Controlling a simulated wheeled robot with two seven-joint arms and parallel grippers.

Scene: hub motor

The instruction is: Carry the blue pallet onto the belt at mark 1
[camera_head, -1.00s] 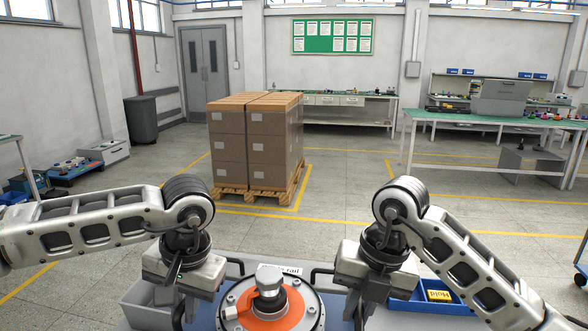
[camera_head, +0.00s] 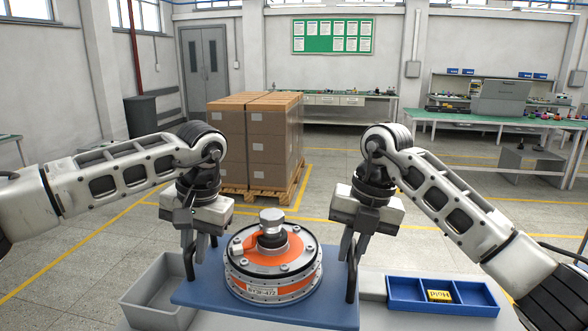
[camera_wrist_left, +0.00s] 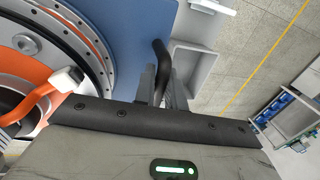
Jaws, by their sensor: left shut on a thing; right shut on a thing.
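The blue pallet (camera_head: 207,288) is in the lower middle of the head view, roughly level. It carries the hub motor (camera_head: 272,262), a round silver and orange unit with a central shaft. My left gripper (camera_head: 198,250) is shut on the pallet's black left handle (camera_head: 189,262). That handle also shows between the fingers in the left wrist view (camera_wrist_left: 160,58). My right gripper (camera_head: 354,246) is shut on the black right handle (camera_head: 352,282). The pallet seems raised above the grey surface, but its underside is hidden. I cannot make out the belt or mark 1.
A grey bin (camera_head: 137,306) stands left of the pallet. A blue divided tray (camera_head: 480,296) with a yellow "Hold" label stands right of it. Stacked cartons (camera_head: 262,140) on a wooden pallet stand ahead on the floor. A green-topped bench (camera_head: 480,119) is at the right.

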